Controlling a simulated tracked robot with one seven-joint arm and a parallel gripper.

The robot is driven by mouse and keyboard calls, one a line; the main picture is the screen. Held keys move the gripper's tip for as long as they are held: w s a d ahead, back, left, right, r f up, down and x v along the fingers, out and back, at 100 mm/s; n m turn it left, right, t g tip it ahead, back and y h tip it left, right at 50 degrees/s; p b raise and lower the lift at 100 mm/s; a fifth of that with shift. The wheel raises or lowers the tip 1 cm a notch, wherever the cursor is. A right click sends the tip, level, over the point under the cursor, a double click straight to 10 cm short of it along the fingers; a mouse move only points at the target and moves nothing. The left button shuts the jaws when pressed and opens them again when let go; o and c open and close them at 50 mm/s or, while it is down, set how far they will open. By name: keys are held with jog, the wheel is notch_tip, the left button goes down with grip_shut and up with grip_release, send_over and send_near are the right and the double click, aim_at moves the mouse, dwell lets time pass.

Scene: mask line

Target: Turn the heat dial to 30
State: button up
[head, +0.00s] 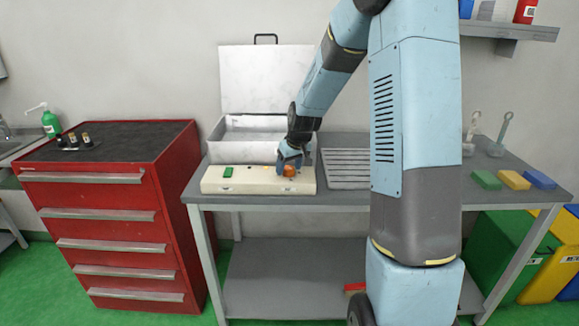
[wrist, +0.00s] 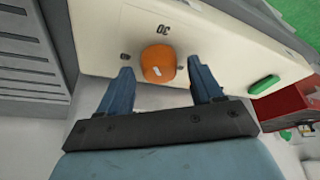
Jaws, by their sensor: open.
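The heat dial (wrist: 158,63) is an orange round knob with a small white mark, on the cream control box (head: 245,186). In the head view the orange dial (head: 290,171) shows at the right part of the box, partly behind my gripper. In the wrist view a printed "30" (wrist: 159,29) stands on the box just beyond the dial. The white mark lies on the dial's side nearer my gripper, away from the "30". My gripper (wrist: 162,82) is open, with one blue finger on each side of the dial and a visible gap to each.
A green button (head: 228,172) is on the box's left part. An open white case (head: 260,140) stands behind the box, and a grey slatted tray (head: 345,168) lies to its right. A red drawer cabinet (head: 110,215) stands left of the table.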

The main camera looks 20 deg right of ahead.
jog(key=c, duration=1)
jog(key=shift+a+m, duration=0.1)
jog(key=shift+m, duration=0.2)
jog(key=shift+a+f+m+h, duration=0.1)
jog(key=shift+m+h, duration=0.7)
jog(key=shift+m, duration=1.4)
jog(key=o, duration=1)
